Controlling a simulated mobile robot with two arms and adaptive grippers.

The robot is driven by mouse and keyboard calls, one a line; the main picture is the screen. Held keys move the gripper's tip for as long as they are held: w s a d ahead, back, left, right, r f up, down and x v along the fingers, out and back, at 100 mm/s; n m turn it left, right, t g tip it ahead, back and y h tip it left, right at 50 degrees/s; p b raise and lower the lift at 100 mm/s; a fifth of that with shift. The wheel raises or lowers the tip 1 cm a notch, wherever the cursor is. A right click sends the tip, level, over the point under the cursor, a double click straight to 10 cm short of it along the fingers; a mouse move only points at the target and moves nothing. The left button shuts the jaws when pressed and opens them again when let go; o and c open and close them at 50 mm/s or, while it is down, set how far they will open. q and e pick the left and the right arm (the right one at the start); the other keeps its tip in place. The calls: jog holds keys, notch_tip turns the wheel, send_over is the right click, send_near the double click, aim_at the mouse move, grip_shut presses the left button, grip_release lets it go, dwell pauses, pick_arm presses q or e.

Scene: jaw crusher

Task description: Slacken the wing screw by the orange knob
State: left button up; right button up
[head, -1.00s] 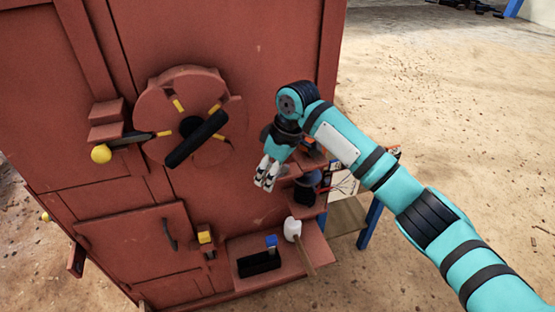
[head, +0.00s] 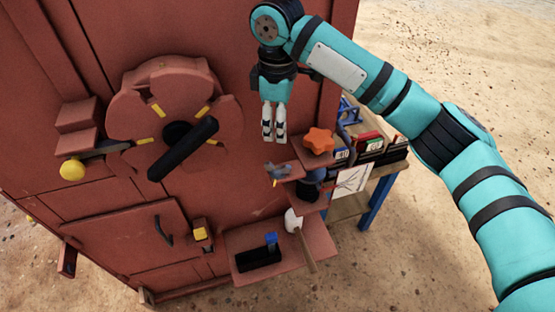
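The orange knob (head: 319,140), star-shaped, sits on a red bracket at the right edge of the crusher's front. A small grey winged part (head: 277,169), which looks like the wing screw, is left of and below the knob, with a yellow tip at its lower end. My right gripper (head: 274,138) points down just above the wing screw and left of the knob, apart from both. Its two pale fingers are close together with a narrow gap and nothing visible between them; how far open they are is unclear. My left gripper is out of view.
The handwheel with a black handle (head: 184,148) and a yellow-ended lever (head: 73,170) are on the left. Below, a red shelf (head: 315,236) holds a black block (head: 258,258) and a white-headed mallet (head: 293,220). A bench with boxes (head: 368,140) stands behind at right.

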send_over(278, 164)
notch_tip(278, 164, down, 4)
jog(key=shift+s+f+p, duration=0.1)
jog(key=shift+p, duration=0.3)
notch_tip(278, 164, down, 7)
jog(key=shift+r+p, duration=0.1)
jog(key=shift+p, duration=0.75)
jog(key=shift+f, duration=1.35)
grip_shut()
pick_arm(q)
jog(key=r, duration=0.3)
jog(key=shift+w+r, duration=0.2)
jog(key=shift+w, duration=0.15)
